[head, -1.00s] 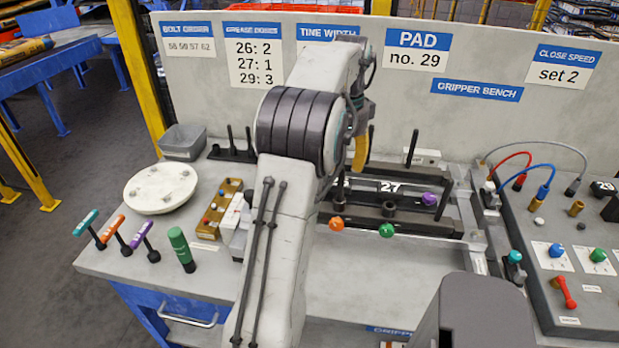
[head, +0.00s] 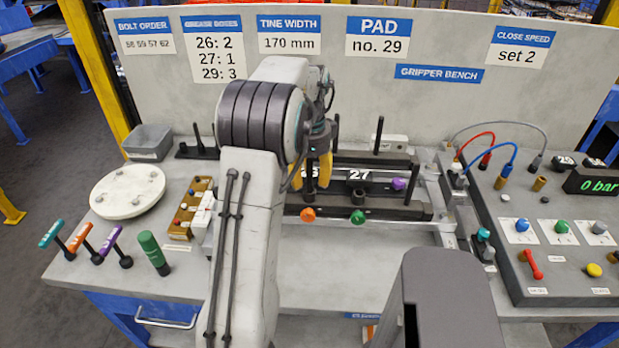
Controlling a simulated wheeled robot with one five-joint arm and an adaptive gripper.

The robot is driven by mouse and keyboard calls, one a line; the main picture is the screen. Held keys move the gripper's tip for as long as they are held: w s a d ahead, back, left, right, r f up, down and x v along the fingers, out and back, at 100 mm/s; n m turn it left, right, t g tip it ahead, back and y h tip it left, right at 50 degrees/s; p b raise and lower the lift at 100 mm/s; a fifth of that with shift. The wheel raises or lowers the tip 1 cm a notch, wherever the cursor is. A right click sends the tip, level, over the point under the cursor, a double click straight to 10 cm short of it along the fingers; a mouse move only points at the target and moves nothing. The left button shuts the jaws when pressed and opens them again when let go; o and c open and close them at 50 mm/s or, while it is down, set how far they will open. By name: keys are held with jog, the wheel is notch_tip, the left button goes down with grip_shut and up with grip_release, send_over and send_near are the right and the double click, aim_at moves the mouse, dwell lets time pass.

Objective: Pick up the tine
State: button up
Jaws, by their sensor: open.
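My gripper (head: 311,180), with yellow fingers, hangs open over the back of the bench, in front of the black fixture (head: 385,203) marked 27. I see nothing between its fingers. No part is labelled as the tine. Thin black upright rods stand in a dark base (head: 190,153) at the back left, and another upright rod (head: 378,135) stands behind the fixture; I cannot tell if one is the tine. The fixture has orange (head: 308,214), green (head: 358,217) and purple (head: 397,184) knobs. My arm hides part of its left side.
A grey bin (head: 149,140), white round plate (head: 128,191) and coloured-handle tools (head: 80,238) are at left. A control panel (head: 560,240) with hoses and a 0 bar display is at right. A sign wall (head: 440,95) closes the back. The front middle is mostly clear.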

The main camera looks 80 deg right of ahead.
jog(key=shift+o, duration=0.2)
jog(key=shift+f, duration=0.2)
grip_shut()
